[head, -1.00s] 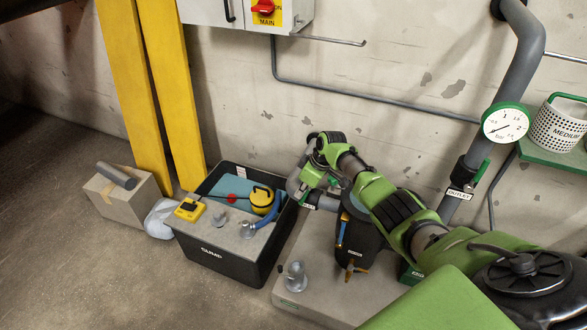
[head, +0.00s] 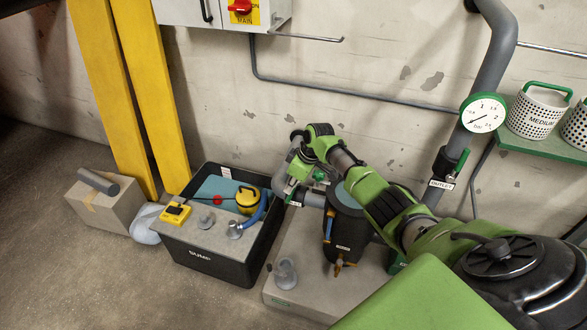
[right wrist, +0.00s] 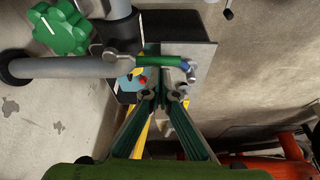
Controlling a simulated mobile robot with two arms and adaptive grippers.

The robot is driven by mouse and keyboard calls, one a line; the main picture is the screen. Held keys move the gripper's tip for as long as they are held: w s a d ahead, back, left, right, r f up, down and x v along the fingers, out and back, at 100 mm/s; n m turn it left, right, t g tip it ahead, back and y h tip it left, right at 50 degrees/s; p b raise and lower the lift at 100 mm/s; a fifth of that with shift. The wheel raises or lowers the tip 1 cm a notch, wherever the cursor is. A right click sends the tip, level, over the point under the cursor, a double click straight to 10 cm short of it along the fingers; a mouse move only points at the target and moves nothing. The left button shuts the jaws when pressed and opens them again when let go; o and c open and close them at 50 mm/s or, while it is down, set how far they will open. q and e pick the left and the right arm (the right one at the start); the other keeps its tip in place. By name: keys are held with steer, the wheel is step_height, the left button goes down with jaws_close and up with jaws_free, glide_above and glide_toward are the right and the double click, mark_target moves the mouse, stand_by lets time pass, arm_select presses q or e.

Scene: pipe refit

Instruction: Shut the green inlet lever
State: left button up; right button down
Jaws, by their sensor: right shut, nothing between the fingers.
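The green inlet lever (right wrist: 158,61) shows in the right wrist view, just ahead of the fingertips. It lies roughly in line with the grey pipe (right wrist: 62,68), its pivot end at the left and its free end at the right. My right gripper (right wrist: 163,97) is shut and empty, its tips close to the lever's free half; I cannot tell if they touch. In the head view my right gripper (head: 294,188) is beside the inlet pipe, and the arm mostly hides the lever. My left gripper is in neither view.
A green handwheel (right wrist: 62,28) is beside the pipe. The black filter housing (head: 343,235) stands right of the gripper on a plinth. A black tote (head: 216,262) with tools is at left. A gauge (head: 482,113) and outlet pipe (head: 487,65) are at right.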

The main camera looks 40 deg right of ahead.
steer(key=v, duration=1)
steer(key=shift+a, duration=0.2)
